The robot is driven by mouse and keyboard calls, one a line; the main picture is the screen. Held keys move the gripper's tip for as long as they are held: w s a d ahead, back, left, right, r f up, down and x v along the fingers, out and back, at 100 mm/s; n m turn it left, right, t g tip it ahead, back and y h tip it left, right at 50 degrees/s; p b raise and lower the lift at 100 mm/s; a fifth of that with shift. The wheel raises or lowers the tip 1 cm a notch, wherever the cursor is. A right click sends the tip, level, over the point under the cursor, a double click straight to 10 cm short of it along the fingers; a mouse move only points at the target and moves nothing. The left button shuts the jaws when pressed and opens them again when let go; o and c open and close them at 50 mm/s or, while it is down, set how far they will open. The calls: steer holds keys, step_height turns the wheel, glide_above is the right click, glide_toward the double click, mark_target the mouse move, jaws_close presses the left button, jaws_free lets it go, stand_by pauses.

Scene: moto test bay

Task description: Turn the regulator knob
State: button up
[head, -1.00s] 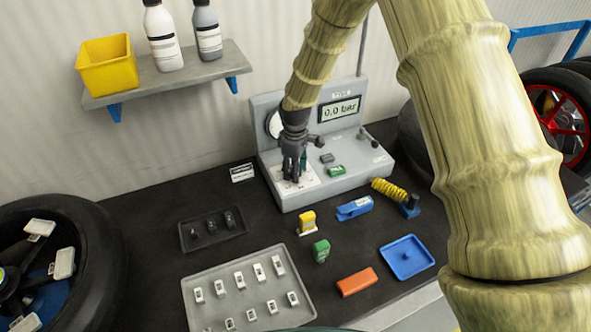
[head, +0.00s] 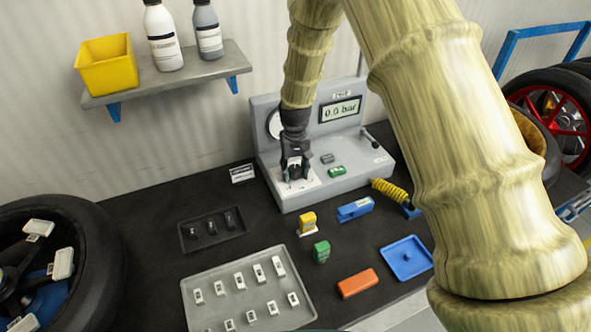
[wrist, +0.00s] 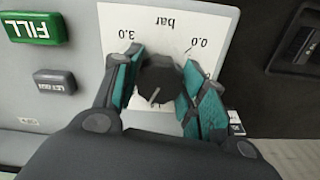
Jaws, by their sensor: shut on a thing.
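The dark regulator knob (wrist: 158,80) sits on a white dial plate (wrist: 168,30) marked 0.0, 3.0 and bar in the wrist view. A light pointer line shows on the knob's face. My gripper (wrist: 160,88) has its two teal-padded fingers on either side of the knob, shut on it. In the head view my gripper (head: 295,174) reaches down onto the left part of the grey test unit (head: 330,190), and the knob is mostly hidden by the fingers. The unit's display (head: 341,110) reads 0.0 bar.
A green FILL button (wrist: 35,28) and a dark grey button (wrist: 55,81) lie beside the dial plate. A grey tray (head: 215,281) holds several small white parts.

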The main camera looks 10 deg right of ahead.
mark_target(295, 169)
steer(key=m, duration=0.4)
steer(key=shift+w+r+m, duration=0.1)
steer(key=shift+w+m, duration=0.05)
steer(key=shift+m, duration=0.15)
steer(key=shift+m+p, duration=0.3)
steer(key=shift+m, duration=2.3)
steer(key=o, duration=1)
step_height(295, 169, up, 12)
steer(key=shift+f, duration=0.1)
